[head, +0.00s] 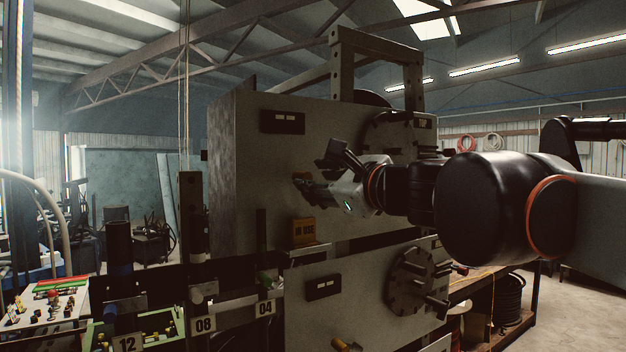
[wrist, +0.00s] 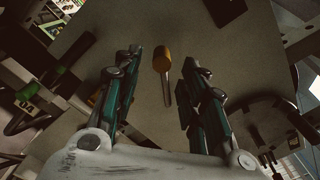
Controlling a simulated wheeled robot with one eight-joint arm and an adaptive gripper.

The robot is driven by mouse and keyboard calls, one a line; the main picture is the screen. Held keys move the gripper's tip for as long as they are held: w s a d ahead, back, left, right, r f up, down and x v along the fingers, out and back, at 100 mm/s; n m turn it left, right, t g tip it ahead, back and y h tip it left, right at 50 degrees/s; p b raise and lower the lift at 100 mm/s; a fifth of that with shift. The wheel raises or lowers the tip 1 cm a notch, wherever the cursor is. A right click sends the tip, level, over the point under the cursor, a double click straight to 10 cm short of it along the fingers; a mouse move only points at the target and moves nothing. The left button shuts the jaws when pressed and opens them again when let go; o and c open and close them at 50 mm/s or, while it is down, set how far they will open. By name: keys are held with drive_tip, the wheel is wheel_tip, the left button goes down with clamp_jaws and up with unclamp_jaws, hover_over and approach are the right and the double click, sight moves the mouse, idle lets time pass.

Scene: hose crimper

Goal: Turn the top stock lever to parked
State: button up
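The top stock lever (wrist: 163,62), a metal shaft with an orange-yellow knob, stands against the grey upper panel (head: 255,175). In the wrist view it shows between the two fingers of my gripper (wrist: 162,70), with a gap on each side. In the head view my gripper (head: 318,172) is open in front of the upper panel, and the lever's orange knob (head: 299,177) shows partly behind the fingers. The rest of the lever is hidden there. An orange "IN USE" tag (head: 304,231) sits below on the panel.
A lower panel carries a dark round head (head: 415,280) and another orange-knobbed lever (head: 346,345). A similar round head (head: 395,130) is on the upper panel, partly behind my arm. Numbered plates and upright posts (head: 195,240) stand at the left.

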drive_tip(key=v, duration=0.5)
drive_tip(key=shift+s, duration=0.1)
drive_tip(key=s+d+f+n+g+h+b, duration=0.15)
drive_tip(key=s+f+n+b, duration=0.35)
drive_tip(key=f, duration=0.9)
drive_tip(key=s+d+f+n+g+b, duration=0.15)
drive_tip(key=f+n+b, duration=0.4)
drive_tip(key=f, duration=0.75)
drive_tip(key=s+d+f+n+g+h+b, duration=0.1)
drive_tip(key=s+f+n+g+b, duration=0.1)
drive_tip(key=f+b, duration=0.9)
drive_tip(key=s+d+f+n+g+h+b, duration=0.1)
drive_tip(key=s+d+f+n+h+b, duration=0.1)
drive_tip(key=f, duration=1.1)
drive_tip(key=s+d+f+n+g+h+b, duration=0.1)
drive_tip(key=s+d+f+n+h+b, duration=0.2)
drive_tip(key=f, duration=0.9)
drive_tip(key=s+d+f+n+h+b, duration=0.2)
drive_tip(key=s+d+f+n+b, duration=0.2)
drive_tip(key=f, duration=0.9)
drive_tip(key=s+d+b, duration=0.2)
drive_tip(key=d+b, duration=0.2)
drive_tip(key=shift+d+f+g, duration=0.35)
drive_tip(key=shift+g, duration=0.05)
drive_tip(key=shift+h, duration=0.25)
